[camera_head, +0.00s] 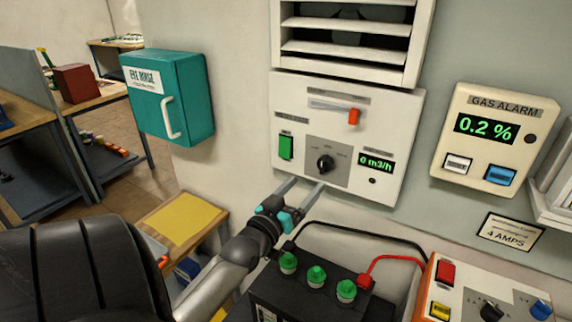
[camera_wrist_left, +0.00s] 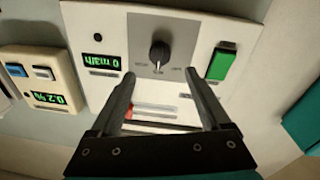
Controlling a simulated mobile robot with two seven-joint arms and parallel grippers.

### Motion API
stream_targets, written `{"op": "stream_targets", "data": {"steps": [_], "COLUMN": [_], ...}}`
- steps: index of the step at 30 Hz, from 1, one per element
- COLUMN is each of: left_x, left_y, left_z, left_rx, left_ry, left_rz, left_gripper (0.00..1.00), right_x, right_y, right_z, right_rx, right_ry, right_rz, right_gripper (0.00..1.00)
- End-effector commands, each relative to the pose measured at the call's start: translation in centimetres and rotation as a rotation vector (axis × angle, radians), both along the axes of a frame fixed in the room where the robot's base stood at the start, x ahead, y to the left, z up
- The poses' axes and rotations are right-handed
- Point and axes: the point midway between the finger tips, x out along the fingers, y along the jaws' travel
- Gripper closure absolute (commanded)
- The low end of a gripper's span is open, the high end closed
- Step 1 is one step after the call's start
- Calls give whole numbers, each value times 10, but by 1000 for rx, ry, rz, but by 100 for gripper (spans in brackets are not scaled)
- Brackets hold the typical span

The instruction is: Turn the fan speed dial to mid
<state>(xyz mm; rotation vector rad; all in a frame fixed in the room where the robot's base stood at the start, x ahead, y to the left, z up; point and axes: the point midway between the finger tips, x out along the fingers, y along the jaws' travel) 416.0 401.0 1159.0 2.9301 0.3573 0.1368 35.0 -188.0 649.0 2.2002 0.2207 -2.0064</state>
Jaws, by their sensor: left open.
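The fan speed dial (camera_head: 325,163) is a black knob on a grey plate on the white fan panel (camera_head: 399,140). Its labels are too small to read, and I cannot tell its exact setting. The panel's display (camera_head: 375,165) reads 0 m3/h. My left gripper (camera_head: 304,186) is open and empty, in front of and below the dial, apart from it. In the left wrist view, which is upside down, the dial (camera_wrist_left: 159,55) shows beyond and between the open fingers (camera_wrist_left: 160,76). My right gripper is not in view.
A vent (camera_head: 345,45) is above. A battery (camera_head: 320,284) with green caps and cables stands below. A gas alarm (camera_head: 490,140) is right; a teal eye rinse box (camera_head: 185,90) is left.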

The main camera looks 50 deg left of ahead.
Motion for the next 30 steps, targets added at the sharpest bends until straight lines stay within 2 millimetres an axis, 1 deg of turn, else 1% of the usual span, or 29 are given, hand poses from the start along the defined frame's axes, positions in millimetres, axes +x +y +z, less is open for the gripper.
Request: {"op": "stream_targets", "data": {"steps": [1, 6, 12, 18, 30], "left_x": [-10, -36, -58, -66, -67], "left_y": [-2, -9, -15, -17, -17], "left_z": [-3, -4, -5, -5, -5], "left_rx": [-1, -1, -1, 1, 0], "left_ry": [4, 3, 2, 1, 0], "left_rz": [0, 0, 1, 1, 1], "left_gripper": [20, 20, 20, 20, 20], "right_x": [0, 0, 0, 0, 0], "right_y": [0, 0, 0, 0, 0], "right_z": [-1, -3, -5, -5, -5], "right_rx": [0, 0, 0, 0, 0], "right_ry": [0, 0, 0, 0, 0], "right_rz": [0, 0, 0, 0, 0], "right_gripper": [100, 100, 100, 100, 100]}}
